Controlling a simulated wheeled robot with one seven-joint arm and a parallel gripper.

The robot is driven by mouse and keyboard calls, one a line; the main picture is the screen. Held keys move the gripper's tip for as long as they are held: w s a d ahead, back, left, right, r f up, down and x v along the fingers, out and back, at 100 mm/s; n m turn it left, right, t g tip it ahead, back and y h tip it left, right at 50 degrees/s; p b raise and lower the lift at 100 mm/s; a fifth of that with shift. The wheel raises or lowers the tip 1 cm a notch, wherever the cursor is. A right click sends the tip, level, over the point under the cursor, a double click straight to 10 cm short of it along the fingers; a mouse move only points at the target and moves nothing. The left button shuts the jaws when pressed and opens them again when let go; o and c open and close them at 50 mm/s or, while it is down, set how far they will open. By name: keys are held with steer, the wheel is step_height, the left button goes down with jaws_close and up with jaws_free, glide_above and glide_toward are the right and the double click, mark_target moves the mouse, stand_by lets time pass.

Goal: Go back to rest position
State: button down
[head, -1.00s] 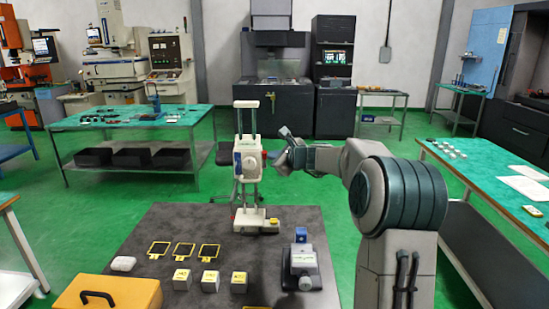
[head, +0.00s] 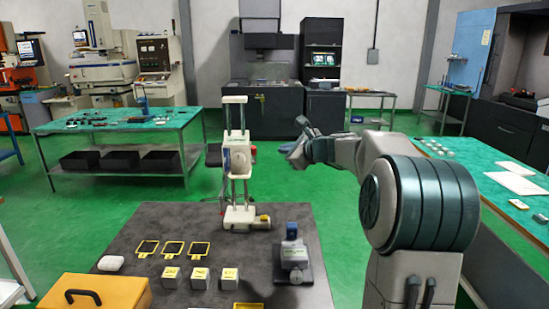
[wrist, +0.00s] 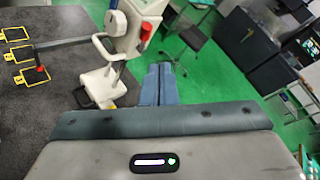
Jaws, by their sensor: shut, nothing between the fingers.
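My gripper (head: 299,143) is raised in the air to the right of the white column-shaped device (head: 238,165) and is apart from it in the head view. In the wrist view my gripper's fingers (wrist: 158,84) lie side by side, shut, with nothing between them. The white device with a red knob (wrist: 128,40) shows in the wrist view left of and beyond the fingers. My arm runs from the right side of the head view towards the middle.
The dark table (head: 150,228) holds yellow-edged frames (head: 172,248), white blocks (head: 200,278), a small grey-and-blue vise-like device (head: 292,258) and a yellow case (head: 95,294). A green-topped bench (head: 120,120) stands behind left, another (head: 490,170) at right. Green floor lies between.

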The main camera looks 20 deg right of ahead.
steer(key=s+a+f+n+g, duration=0.2)
steer(key=s+a+f+n, duration=0.15)
steer(key=s, duration=0.35)
steer(key=s+a+f+n+g+h, duration=0.1)
steer(key=s+a+f+n+g, duration=0.15)
steer(key=s+a+n, duration=0.35)
steer(key=s+a+f+n+g, duration=0.2)
steer(key=s+a+n, duration=0.1)
steer(key=s, duration=0.5)
steer(key=s+f+n+g+h, duration=0.1)
steer(key=s+f+n, duration=0.2)
steer(key=s, duration=0.3)
steer(key=s+d+f+n+g+h, duration=0.1)
steer(key=s+f+n+h, duration=0.1)
steer(key=s+n, duration=0.3)
steer(key=s+d+f+n+g+h, duration=0.1)
steer(key=s+f+n, duration=0.3)
steer(key=s, duration=0.5)
steer(key=shift+s+f+g+h, duration=0.15)
steer(key=shift+f+g+h, duration=0.25)
steer(key=shift+f+g, duration=0.05)
